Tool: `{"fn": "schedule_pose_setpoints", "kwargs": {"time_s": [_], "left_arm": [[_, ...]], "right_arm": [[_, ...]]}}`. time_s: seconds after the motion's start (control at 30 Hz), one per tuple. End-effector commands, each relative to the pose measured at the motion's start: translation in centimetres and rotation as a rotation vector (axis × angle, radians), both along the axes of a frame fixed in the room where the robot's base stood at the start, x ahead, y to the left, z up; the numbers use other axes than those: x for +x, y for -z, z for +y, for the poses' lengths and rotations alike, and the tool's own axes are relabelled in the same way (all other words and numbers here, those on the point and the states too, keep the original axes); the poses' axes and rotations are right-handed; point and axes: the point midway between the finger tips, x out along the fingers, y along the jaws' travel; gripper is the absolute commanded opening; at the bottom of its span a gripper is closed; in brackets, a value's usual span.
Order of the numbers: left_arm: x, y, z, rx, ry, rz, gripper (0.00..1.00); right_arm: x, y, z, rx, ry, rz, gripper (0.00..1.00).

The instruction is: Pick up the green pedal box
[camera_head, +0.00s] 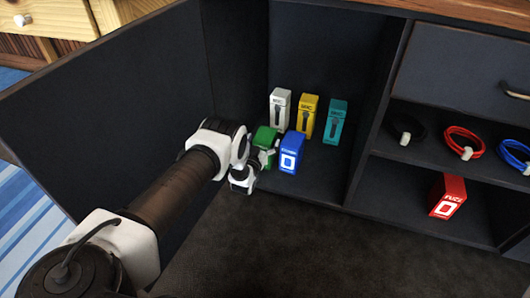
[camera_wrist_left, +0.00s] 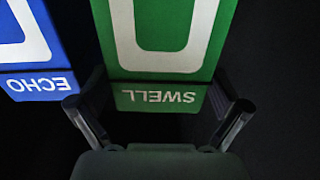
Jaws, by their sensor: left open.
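The green pedal box (camera_head: 265,134) stands on the cabinet's lower shelf, left of the blue pedal box (camera_head: 291,150). My left gripper (camera_head: 264,157) is in front of it and hides part of it in the head view. In the left wrist view the green box (camera_wrist_left: 163,97) shows white "SWELL" lettering, upside down, with a white outline shape above. The open fingers of my left gripper (camera_wrist_left: 160,108) stand on either side of its lettered edge. Contact with the box cannot be told. My right gripper is out of view.
The blue box, lettered "ECHO" (camera_wrist_left: 40,85), is close beside the left finger in the wrist view. White (camera_head: 280,108), yellow (camera_head: 307,116) and teal (camera_head: 335,122) boxes stand behind. An open cabinet door (camera_head: 110,110) is left of my arm. A divider (camera_head: 372,130) is at right.

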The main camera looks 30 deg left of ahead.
Motion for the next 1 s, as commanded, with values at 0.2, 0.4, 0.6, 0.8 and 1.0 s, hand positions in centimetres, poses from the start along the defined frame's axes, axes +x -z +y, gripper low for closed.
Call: {"fn": "schedule_pose_setpoints", "kwargs": {"time_s": [0.2,0.4,0.6,0.8,1.0], "left_arm": [[0.0,-0.2,0.0,0.0,0.0,0.0,0.68],[-0.1,-0.1,0.0,0.0,0.0,0.0,0.03],[0.0,-0.3,0.0,0.001,0.0,-0.002,0.03],[0.0,-3.6,0.0,0.0,-0.001,-0.004,0.03],[0.0,-8.4,0.0,0.0,0.0,-0.003,0.03]], "right_arm": [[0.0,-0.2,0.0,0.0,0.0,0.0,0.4],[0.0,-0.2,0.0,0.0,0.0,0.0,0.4],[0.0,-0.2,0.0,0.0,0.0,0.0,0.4],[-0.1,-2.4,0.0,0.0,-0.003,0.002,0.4],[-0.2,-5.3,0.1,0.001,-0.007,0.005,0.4]]}}
